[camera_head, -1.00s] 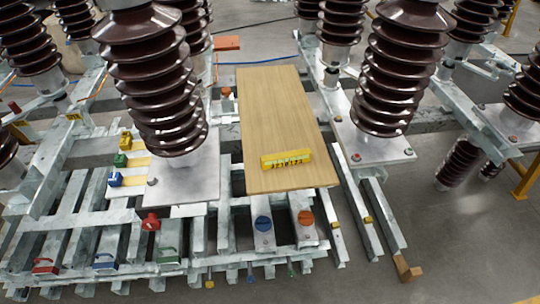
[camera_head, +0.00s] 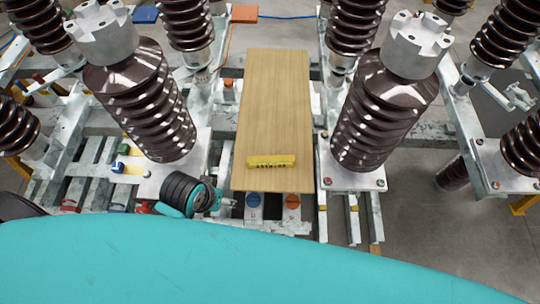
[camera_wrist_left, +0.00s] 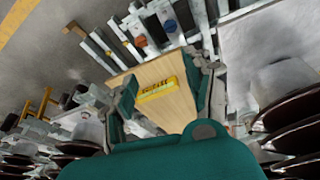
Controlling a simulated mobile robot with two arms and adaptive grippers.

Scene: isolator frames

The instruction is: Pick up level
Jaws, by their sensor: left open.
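The yellow level (camera_head: 271,161) lies on the near part of a light wooden board (camera_head: 280,100). The level also shows in the left wrist view (camera_wrist_left: 157,89), between the two fingers of my left gripper (camera_wrist_left: 166,82). That gripper is open and points toward the board, with the level apart from both fingers. How far above the level it is cannot be told. My right gripper is in neither current view.
Brown ribbed insulators stand close on both sides of the board, one on the left (camera_head: 143,100) and one on the right (camera_head: 370,110). A blue knob (camera_head: 253,200) and an orange knob (camera_head: 291,201) sit at the board's near edge. The space above the board is clear.

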